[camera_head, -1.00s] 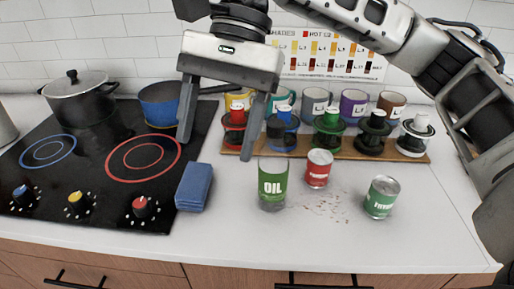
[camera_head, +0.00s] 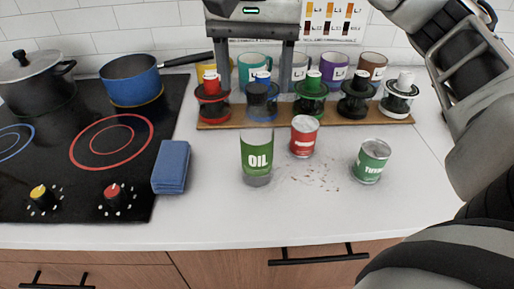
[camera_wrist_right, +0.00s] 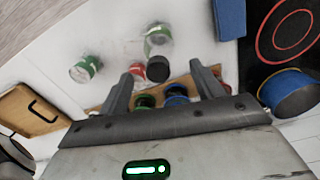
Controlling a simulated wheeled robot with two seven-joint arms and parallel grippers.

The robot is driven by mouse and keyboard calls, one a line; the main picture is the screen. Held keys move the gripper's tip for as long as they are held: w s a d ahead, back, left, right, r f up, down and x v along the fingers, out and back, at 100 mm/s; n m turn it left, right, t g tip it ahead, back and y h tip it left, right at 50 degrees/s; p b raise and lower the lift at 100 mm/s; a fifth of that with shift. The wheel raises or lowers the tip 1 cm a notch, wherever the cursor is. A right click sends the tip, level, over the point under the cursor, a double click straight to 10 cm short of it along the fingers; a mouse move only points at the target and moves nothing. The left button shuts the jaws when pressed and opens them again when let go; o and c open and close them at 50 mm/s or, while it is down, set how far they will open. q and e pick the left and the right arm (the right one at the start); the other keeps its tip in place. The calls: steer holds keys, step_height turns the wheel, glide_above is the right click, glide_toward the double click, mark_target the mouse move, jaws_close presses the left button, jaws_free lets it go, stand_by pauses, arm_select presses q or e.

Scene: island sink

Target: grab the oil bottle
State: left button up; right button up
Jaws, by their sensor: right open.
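The oil bottle (camera_head: 256,152) stands upright on the white counter, with a green OIL label and a dark cap. My right gripper (camera_head: 255,112) is open and empty, with its fingers pointing down. In the head view the cap appears between the fingertips, and the label lies below them. In the right wrist view the bottle (camera_wrist_right: 158,42) shows from above, its black cap in line with the gap between the open fingers (camera_wrist_right: 166,74). I see no contact. My left gripper is not in view.
A red can (camera_head: 304,137) and a green can (camera_head: 371,162) stand right of the bottle. Behind, several jars and mugs stand at a wooden board (camera_head: 330,121).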

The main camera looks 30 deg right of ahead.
mark_target(257, 88)
steer(key=shift+d+f+p, duration=0.2)
steer(key=shift+f+p, duration=0.3)
steer(key=shift+f, duration=2.2)
jaws_close()
